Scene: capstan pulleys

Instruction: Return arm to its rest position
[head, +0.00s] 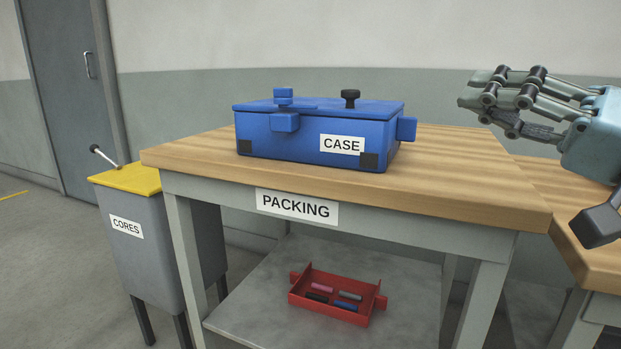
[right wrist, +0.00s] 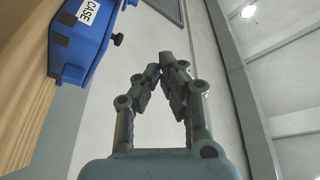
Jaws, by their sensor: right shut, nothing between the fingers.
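My right gripper (head: 467,97) is at the upper right of the head view, above the right end of the packing table (head: 460,180) and to the right of the blue case. Its fingers point left and are shut with nothing between them. In the right wrist view the fingertips (right wrist: 160,68) come together, empty, with wall and ceiling behind. The blue case (head: 290,137) stands on the table with its lid down and a black knob on top. It also shows at the upper left of the right wrist view (right wrist: 82,50). My left gripper is not in view.
A red tray (head: 335,314) with several small rods lies on the table's lower shelf. A grey bin labelled CORES (head: 150,230), with a yellow top and a lever, stands at the left. Another wooden surface (head: 570,190) is at the right. The packing table's right end is clear.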

